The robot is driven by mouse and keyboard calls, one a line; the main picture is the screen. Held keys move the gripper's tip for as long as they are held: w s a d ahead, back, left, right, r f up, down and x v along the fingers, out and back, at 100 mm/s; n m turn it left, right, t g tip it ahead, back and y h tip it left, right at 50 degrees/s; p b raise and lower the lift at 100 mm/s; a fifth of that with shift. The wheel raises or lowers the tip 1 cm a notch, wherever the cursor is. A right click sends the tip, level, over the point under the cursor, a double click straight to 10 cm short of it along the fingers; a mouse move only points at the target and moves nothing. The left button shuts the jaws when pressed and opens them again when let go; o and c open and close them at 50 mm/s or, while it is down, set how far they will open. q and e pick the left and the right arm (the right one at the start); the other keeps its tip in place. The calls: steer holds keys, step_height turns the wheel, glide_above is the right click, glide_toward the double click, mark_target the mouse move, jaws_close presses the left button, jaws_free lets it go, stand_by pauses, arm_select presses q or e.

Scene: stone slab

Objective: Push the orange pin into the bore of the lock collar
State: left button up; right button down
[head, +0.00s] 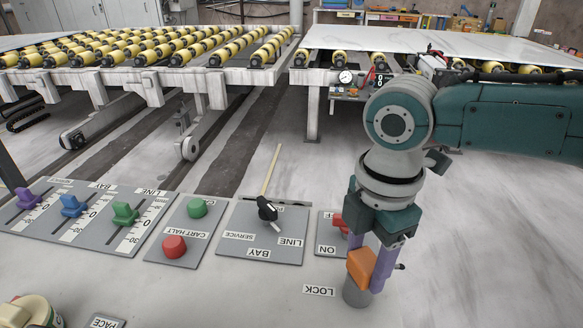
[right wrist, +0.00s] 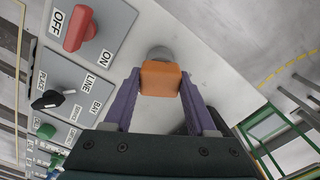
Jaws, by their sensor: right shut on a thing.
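The orange pin (head: 361,266) shows as a blocky orange head between the purple fingers of my right gripper (head: 367,270), which points down and is shut on it. In the right wrist view the orange pin (right wrist: 160,79) sits between both fingertips. The grey round lock collar (head: 356,294) stands on the panel by the LOCK label, directly below the pin head. The collar (right wrist: 160,53) also shows just past the pin in the right wrist view. The pin's shaft and the bore are hidden, so I cannot tell how deep the pin sits. My left gripper is out of view.
A red OFF/ON switch (head: 339,223) stands close behind my right gripper. Left of it are a black rotary selector (head: 267,209), green (head: 197,208) and red (head: 174,246) buttons, and coloured sliders. The panel left of the LOCK label (head: 319,290) is bare. Roller conveyors lie beyond.

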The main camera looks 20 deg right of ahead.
steer(key=shift+c, duration=0.6)
jaws_free()
step_height(320, 180, up, 10)
steer(key=shift+f+p, duration=0.1)
steer(key=shift+p, duration=0.45)
steer(key=shift+s, duration=0.1)
